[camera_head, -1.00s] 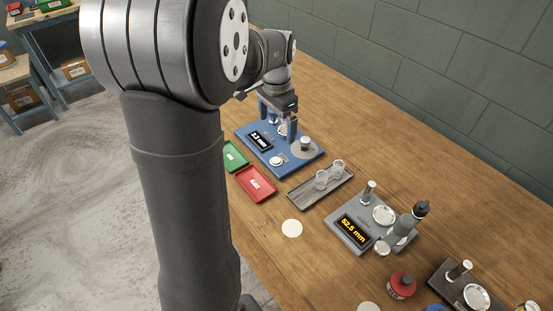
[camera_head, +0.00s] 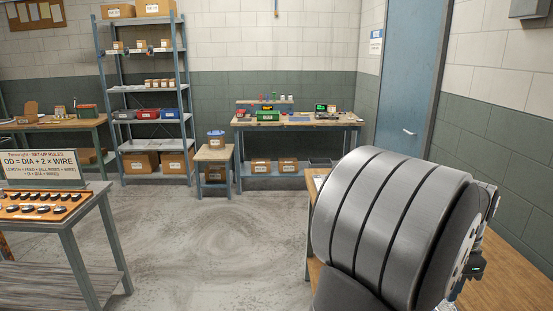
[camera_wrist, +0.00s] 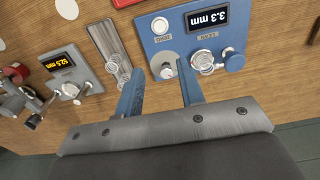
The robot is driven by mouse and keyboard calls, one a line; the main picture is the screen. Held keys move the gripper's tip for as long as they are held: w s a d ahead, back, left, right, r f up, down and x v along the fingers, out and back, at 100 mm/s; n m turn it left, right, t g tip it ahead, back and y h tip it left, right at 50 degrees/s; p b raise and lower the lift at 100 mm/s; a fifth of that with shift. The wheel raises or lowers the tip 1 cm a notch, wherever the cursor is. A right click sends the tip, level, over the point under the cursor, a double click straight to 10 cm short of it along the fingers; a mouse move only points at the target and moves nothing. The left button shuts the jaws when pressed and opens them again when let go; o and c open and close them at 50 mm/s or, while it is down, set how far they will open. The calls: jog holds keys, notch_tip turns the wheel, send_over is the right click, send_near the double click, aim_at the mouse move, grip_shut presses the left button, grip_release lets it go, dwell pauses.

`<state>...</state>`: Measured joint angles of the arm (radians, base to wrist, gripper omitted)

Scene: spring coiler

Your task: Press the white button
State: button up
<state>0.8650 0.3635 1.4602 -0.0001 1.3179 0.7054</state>
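In the wrist view, a blue instrument (camera_wrist: 183,22) with a "3.3 mm" display (camera_wrist: 208,17) lies beyond my gripper. A round whitish button (camera_wrist: 160,25) sits on its panel beside a small white label (camera_wrist: 165,43). My gripper (camera_wrist: 160,67) is open, with its two blue fingers apart and nothing between them. The fingertips are near a silver disc (camera_wrist: 168,57) and a round silver part (camera_wrist: 202,60) of the instrument. I cannot tell whether they touch. The head view shows neither the instrument nor the fingers.
In the wrist view, a grey tray (camera_wrist: 110,45) and a grey gauge (camera_wrist: 78,72) reading "52.5 mm" are on the left of the wooden bench (camera_wrist: 270,60). The head view shows shelves (camera_head: 150,85), a back workbench (camera_head: 300,122) and a blue door (camera_head: 408,80).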

grip_shut()
dwell(1.2)
